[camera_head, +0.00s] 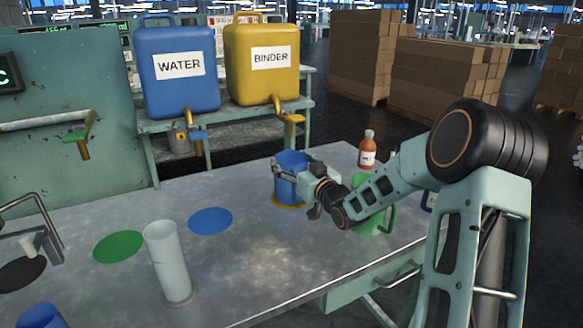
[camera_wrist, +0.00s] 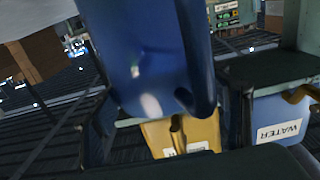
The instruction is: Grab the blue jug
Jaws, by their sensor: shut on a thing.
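The blue jug (camera_head: 291,172) stands near the back of the metal table, around a yellow-orange ring or disc (camera_head: 288,201) that shows at its base. My gripper (camera_head: 290,174) is at the jug's side and is shut on it. In the wrist view the jug's blue body (camera_wrist: 145,55) fills the upper middle, with its handle at the right, between my gripper's dark fingers (camera_wrist: 165,125). I cannot tell whether the jug's base touches the table.
A green jug (camera_head: 370,190) stands behind my arm, near an orange bottle (camera_head: 367,152). A white cylinder (camera_head: 167,262) stands at the front. Blue (camera_head: 210,220) and green (camera_head: 118,246) discs mark the table. WATER (camera_head: 178,85) and BINDER (camera_head: 262,80) tanks stand behind. The table's middle is clear.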

